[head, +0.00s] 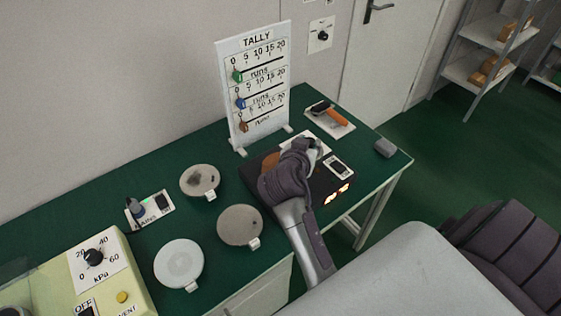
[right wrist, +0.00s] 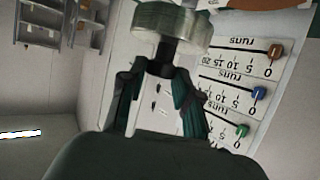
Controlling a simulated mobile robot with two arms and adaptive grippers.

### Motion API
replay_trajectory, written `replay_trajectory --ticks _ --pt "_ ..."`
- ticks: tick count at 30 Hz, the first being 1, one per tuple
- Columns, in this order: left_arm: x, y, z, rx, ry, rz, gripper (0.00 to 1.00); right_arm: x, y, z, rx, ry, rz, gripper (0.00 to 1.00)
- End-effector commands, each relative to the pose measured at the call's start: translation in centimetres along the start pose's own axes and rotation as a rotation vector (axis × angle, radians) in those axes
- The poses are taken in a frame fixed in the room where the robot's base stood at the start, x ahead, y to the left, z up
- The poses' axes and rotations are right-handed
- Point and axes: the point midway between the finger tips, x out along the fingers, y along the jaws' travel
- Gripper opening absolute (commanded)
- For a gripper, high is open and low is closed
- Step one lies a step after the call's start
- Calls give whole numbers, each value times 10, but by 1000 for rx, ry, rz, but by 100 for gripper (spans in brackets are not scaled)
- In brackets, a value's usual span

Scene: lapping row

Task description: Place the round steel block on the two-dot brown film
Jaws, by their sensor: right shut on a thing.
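My right gripper (right wrist: 160,95) is shut on the dark stem of the round steel block (right wrist: 172,25), seen in the right wrist view. In the head view my right wrist reaches over a black box at the table's right part and hides most of the block. Round pads lie on the green table: a grey-brown one (head: 240,226), a pale one with dark smudges (head: 196,178) and a white one (head: 179,263). Each has a small pale tab; any dots on the tabs are too small to read. My left gripper is not in view.
The black box (head: 327,192) has lit orange openings and a brown disc (head: 269,161) on top. The tally board (head: 255,88) stands close behind. An orange-handled tool (head: 326,111) and a grey block (head: 385,147) lie right.

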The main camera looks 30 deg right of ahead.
Motion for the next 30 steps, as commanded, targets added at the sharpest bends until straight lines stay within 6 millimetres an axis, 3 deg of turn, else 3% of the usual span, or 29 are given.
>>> replay_trajectory --ticks 3,10,15,24,30 --pt "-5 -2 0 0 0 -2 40 -1 -25 11 0 6 -4 0" --pt "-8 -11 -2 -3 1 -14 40 0 -54 31 2 8 -3 0" --pt "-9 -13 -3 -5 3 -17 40 1 -59 38 1 8 -1 0" --pt "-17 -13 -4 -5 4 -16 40 14 -59 70 0 8 -2 0" --pt "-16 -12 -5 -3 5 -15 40 15 -59 72 3 8 -3 0"
